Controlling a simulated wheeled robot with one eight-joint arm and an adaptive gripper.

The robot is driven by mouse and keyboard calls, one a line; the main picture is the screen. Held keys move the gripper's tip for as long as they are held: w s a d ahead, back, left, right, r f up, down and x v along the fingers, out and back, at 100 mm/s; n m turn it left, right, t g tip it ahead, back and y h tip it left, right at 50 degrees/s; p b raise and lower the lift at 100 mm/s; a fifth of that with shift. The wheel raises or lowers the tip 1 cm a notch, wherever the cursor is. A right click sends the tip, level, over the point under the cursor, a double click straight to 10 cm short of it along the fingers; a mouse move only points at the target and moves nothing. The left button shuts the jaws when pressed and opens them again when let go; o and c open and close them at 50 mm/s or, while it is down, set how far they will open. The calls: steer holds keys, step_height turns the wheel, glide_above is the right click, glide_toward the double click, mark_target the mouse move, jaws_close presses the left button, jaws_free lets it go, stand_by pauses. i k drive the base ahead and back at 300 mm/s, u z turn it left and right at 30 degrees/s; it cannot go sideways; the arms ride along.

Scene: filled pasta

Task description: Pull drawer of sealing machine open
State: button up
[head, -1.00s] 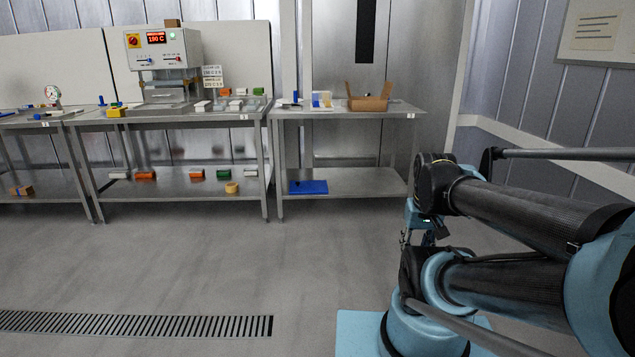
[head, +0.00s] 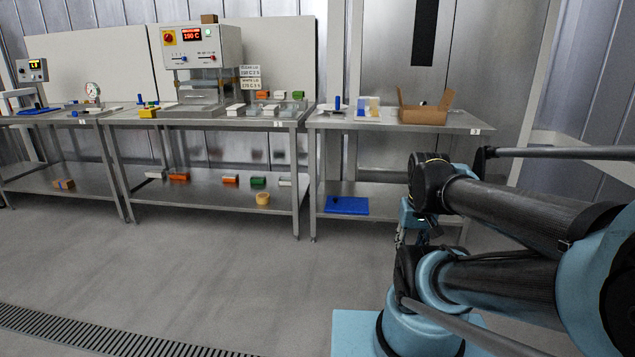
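The sealing machine (head: 198,48) is a white box with a red display reading 190 C. It stands at the back of the middle steel table, held up on posts over a low grey metal drawer part (head: 194,109). The drawer looks pushed in under the press, but it is too small to be sure. A yellow block (head: 148,113) is on the table at its front left. My gripper (head: 412,236) hangs below my folded arm at the right, far from the machine. It is partly hidden and too small to tell open from shut.
The middle table (head: 240,122) carries several coloured blocks and a sign (head: 250,77). A right table (head: 465,125) holds an open cardboard box (head: 424,112), with a blue board (head: 346,205) on its shelf. Free grey floor lies ahead, with a drain grate (head: 100,335) at the lower left.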

mark_target(208, 97)
steer(key=u, duration=0.45)
steer(key=i, duration=1.5)
steer(key=u, duration=0.45)
